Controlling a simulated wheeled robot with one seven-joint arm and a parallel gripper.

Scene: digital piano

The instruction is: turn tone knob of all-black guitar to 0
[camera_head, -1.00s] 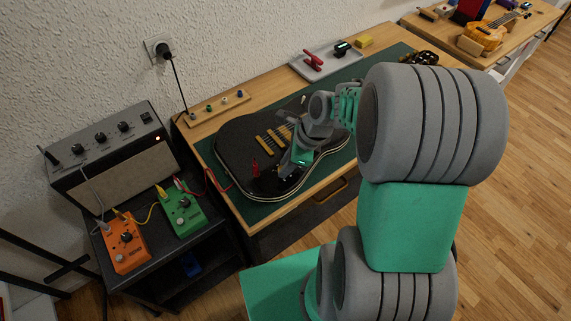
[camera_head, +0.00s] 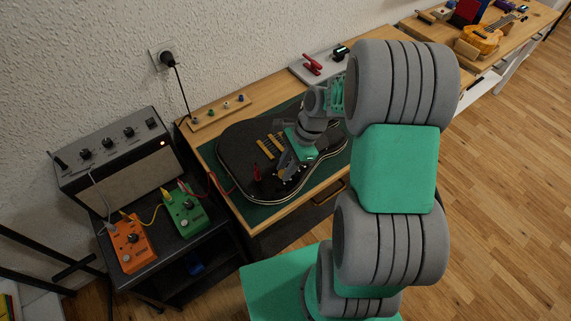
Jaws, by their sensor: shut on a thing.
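The all-black guitar (camera_head: 238,150) lies flat on a green mat (camera_head: 262,212) on the wooden bench, its gold pickups showing. My gripper (camera_head: 287,174) is over the lower right part of its body, near the edge where the controls sit. The gripper points down and its tips are at the guitar's top. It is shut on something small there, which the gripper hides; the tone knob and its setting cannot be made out.
An amplifier (camera_head: 118,160) stands left, with an orange pedal (camera_head: 131,246) and a green pedal (camera_head: 185,213) before it. A strip with several small knobs (camera_head: 221,111) and a grey tray (camera_head: 313,67) lie behind the guitar.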

